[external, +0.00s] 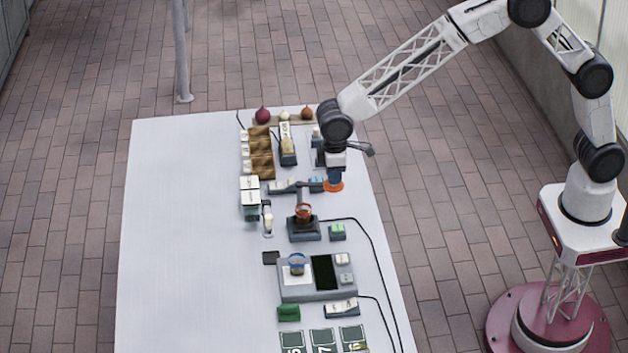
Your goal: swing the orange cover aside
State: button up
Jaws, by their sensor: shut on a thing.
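The orange cover (333,186) is a small flat round piece near the table's right edge, directly below my gripper. My gripper (334,176) points down and is shut on it, with a blue part showing just above the orange. The fingertips are too small to make out, and the cover's hinge or pivot is not clear from here. A dark stand (304,231) with a reddish-orange cup-like piece (303,212) on top is apart from my gripper, nearer the camera and to the left.
A grey device (317,279) with a dark screen stands nearer the camera. A white-topped box (250,190), a brown tray (262,152) and round bulbs (263,115) are to the left and behind. Black cables run along the right edge. The white table's (180,230) left half is clear.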

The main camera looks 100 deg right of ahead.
jog(key=shift+s+d, duration=0.15)
jog(key=shift+d, duration=0.6)
jog(key=o, duration=1.6)
jog(key=shift+c, duration=0.2)
jog(key=shift+r, duration=0.1)
notch_tip(320, 180, up, 7)
dwell(0.5)
